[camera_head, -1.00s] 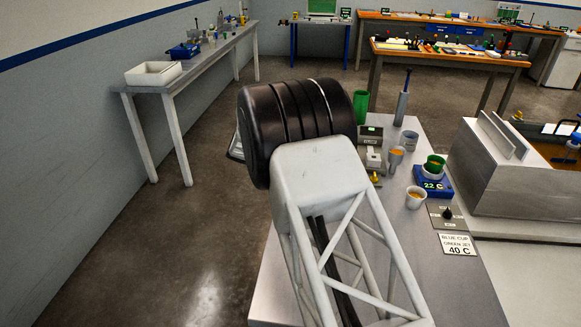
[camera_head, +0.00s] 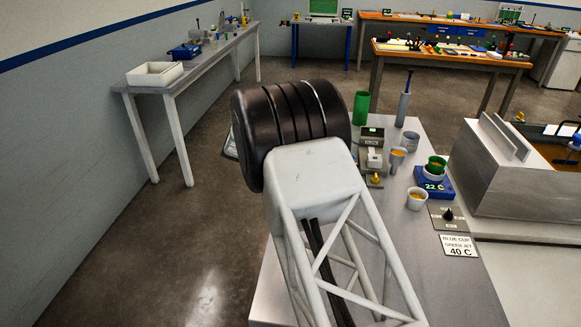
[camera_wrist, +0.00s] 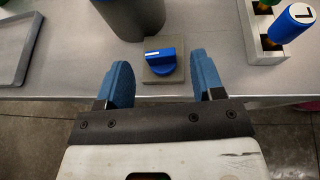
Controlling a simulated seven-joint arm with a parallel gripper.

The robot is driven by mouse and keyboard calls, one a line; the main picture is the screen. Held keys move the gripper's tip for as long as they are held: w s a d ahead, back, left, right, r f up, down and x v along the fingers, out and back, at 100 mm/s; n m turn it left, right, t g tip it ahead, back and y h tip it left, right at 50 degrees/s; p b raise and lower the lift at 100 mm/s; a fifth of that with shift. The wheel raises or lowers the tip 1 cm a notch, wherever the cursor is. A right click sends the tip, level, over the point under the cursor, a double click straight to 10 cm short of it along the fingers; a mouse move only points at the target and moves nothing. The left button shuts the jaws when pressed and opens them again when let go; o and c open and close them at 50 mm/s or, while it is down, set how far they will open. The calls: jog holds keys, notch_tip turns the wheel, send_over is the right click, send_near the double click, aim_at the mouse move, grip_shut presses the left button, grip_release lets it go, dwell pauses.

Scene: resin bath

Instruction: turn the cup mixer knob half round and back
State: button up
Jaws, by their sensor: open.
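A blue knob (camera_wrist: 160,61) with a white line on its top sits on a small grey-brown plate (camera_wrist: 163,77) in the wrist view. A dark grey cylinder (camera_wrist: 130,14), perhaps the mixer body, stands just behind it. My gripper (camera_wrist: 159,76) is open, with one blue finger pad on the left of the knob and one on the right. There are gaps on both sides, and the pads do not touch it. In the head view my arm hides the gripper, and I cannot make out this knob there.
In the wrist view a grey tray (camera_wrist: 17,45) lies at left and a pale rack (camera_wrist: 262,45) holds a blue-capped bottle (camera_wrist: 291,27) at right. The bench edge runs below the knob. In the head view, cups, a blue scale (camera_head: 433,183) and a black dial (camera_head: 448,214) stand right of my arm.

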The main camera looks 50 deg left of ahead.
jog(key=shift+v, duration=2.85)
jog(key=shift+w, duration=0.1)
